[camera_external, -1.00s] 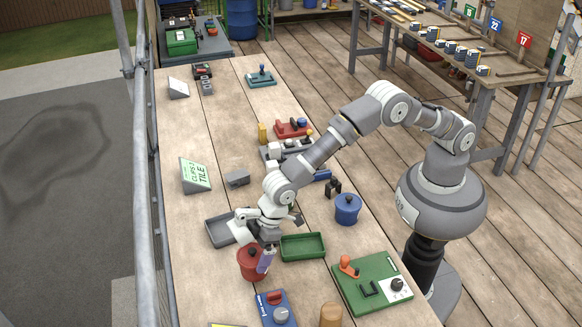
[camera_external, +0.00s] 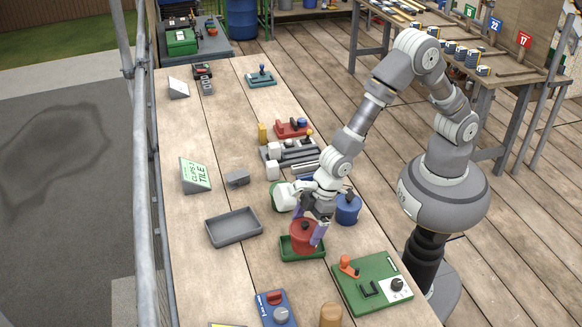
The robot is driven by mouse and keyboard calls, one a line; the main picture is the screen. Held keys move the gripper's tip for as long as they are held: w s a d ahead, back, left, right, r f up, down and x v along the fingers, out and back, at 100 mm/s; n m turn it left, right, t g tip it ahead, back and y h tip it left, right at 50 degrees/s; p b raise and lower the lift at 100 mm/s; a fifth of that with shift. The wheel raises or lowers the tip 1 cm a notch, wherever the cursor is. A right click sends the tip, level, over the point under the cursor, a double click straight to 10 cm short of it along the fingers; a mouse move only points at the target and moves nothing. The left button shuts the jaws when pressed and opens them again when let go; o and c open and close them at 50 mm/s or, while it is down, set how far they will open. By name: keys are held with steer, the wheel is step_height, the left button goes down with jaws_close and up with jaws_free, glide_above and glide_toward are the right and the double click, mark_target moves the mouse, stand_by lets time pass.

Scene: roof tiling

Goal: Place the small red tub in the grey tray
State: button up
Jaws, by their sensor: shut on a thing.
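The small red tub (camera_external: 303,236) with its dark knob is held in my gripper (camera_external: 308,222), whose fingers straddle it. The tub is over or in the green tray (camera_external: 284,252); I cannot tell whether it touches the tray floor. The grey tray (camera_external: 222,241) is empty and lies to the left of the green tray, with a gap of bare table between them.
A blue tub (camera_external: 348,210) stands close to the right of my gripper. A green board with an orange lever (camera_external: 372,283) and a blue control box (camera_external: 273,309) lie nearer the front. A small grey block (camera_external: 237,179) and a sign (camera_external: 195,174) stand behind the grey tray.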

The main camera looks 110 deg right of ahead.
steer(key=w+d+r+m+h, duration=0.1)
steer(key=w+d+r+m, duration=0.15)
steer(key=w+d, duration=0.5)
steer(key=w+d+r+m+h, duration=0.1)
steer(key=w+d+r+m, duration=0.15)
steer(key=w+d, duration=0.55)
steer(key=shift+n, duration=0.3)
steer(key=f+b, duration=0.1)
steer(key=f, duration=0.2)
steer(key=f+b, duration=0.1)
steer(key=f, duration=0.2)
steer(key=d+f+b, duration=0.1)
steer(key=f, duration=0.2)
steer(key=shift+s+f, duration=0.1)
steer(key=shift+s, duration=0.3)
steer(key=shift+f, duration=0.15)
steer(key=o, duration=1.1)
